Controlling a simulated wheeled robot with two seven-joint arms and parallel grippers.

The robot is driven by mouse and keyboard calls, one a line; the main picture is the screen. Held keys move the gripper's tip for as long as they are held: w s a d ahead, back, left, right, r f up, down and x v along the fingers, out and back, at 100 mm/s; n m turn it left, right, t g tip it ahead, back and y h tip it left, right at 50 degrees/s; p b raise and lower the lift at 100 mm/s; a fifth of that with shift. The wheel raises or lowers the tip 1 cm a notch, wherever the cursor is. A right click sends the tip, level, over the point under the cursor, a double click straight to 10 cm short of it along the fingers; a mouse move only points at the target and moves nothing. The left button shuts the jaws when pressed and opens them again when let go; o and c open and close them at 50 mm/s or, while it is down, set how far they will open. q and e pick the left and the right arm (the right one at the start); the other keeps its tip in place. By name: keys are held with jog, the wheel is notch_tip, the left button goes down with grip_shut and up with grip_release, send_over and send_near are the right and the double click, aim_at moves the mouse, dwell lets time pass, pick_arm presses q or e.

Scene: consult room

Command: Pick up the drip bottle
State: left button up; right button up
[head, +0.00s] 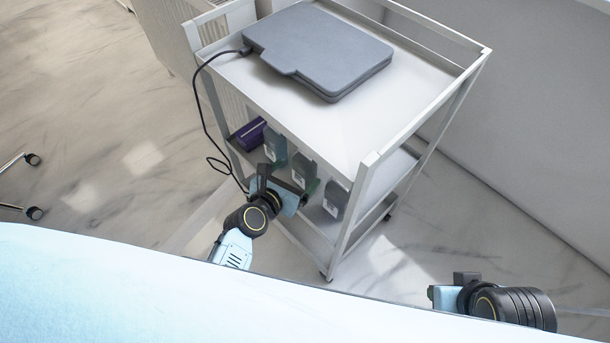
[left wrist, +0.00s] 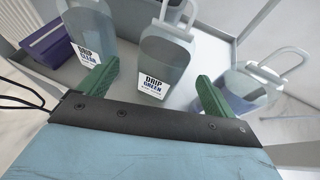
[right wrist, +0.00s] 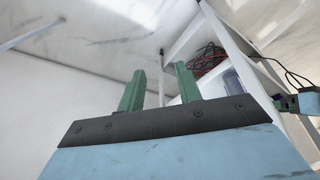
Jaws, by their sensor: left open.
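Several translucent drip bottles stand on the cart's middle shelf. In the left wrist view, the middle drip bottle (left wrist: 167,55), labelled DRIP GREEN, is between and beyond my left gripper's green fingers. Another drip bottle (left wrist: 90,25) is to its left and a third (left wrist: 248,92) to its right. In the head view, the bottles show as a left one (head: 275,146), a middle one (head: 302,168) and a right one (head: 334,198). My left gripper (head: 279,184) is open and empty, just in front of them. My right gripper (right wrist: 160,70) is open and empty, away from the bottles.
A white cart (head: 421,62) carries a grey flat device (head: 320,48) on top, its black cable (head: 205,105) hanging by the left side. A purple box (head: 247,134) stands left of the bottles. A pale blue surface (head: 120,290) fills the foreground.

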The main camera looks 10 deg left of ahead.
aim_at(300, 171)
pick_arm(q)
jog(key=shift+w+d+f, duration=0.1)
jog(key=shift+w+f, duration=0.05)
jog(key=shift+w, duration=0.2)
jog(key=b+x, duration=0.2)
jog(key=x, duration=0.2)
jog(key=shift+w+d+f+b, duration=0.1)
jog(key=shift+d+b, duration=0.1)
jog(key=shift+b, duration=0.15)
jog(key=shift+w, duration=0.2)
pick_arm(e)
jog(key=w+a+r+t+y, duration=0.1)
jog(key=w+a+r+t, duration=0.3)
jog(key=w+r+t, duration=0.2)
jog(key=shift+w+y, duration=0.3)
jog(key=shift+w, duration=0.75)
pick_arm(q)
jog(key=shift+c, duration=0.4)
jog(key=c, duration=1.2)
pick_arm(e)
jog(key=shift+s+f, duration=0.1)
